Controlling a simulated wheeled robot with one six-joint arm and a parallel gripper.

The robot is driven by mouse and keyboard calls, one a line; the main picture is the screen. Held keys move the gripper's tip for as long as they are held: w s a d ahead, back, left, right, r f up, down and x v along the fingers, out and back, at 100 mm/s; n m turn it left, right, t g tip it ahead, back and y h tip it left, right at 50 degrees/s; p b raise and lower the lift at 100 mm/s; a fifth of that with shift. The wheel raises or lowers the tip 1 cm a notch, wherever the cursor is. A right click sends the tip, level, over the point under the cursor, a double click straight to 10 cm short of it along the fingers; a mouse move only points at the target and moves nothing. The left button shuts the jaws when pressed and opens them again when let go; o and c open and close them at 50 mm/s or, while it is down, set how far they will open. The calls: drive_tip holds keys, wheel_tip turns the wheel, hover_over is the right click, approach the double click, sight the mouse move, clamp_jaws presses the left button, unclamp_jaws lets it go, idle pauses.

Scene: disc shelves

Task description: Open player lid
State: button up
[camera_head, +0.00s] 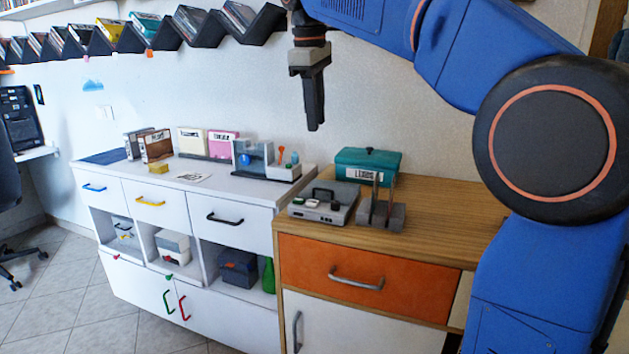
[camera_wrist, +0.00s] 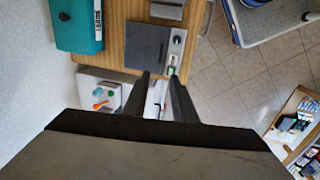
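The player (camera_head: 325,208) is a low grey box on the wooden cabinet top, with a dark handle standing up from it and buttons at its front. In the wrist view the player's lid (camera_wrist: 147,46) is a flat dark grey square that looks closed, beside a control strip (camera_wrist: 175,50) with a black knob and a green button. My gripper (camera_head: 315,128) hangs pointing down, high above the cabinets and apart from the player. In the wrist view the fingers of my gripper (camera_wrist: 160,76) are spread with an empty gap between them.
A grey slotted stand (camera_head: 381,214) is right of the player, and a teal box (camera_head: 368,163) is behind. A white cabinet (camera_head: 230,192) to the left carries disc cases and a grey holder (camera_head: 266,170). Zigzag shelves (camera_head: 195,30) hang on the wall. Space above the player is clear.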

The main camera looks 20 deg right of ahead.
hover_over(320, 199)
wheel_tip(320, 199, down, 17)
drive_tip(key=shift+w, duration=0.1)
idle(0.4)
drive_tip(key=shift+c, duration=0.6)
clamp_jaws()
idle(0.8)
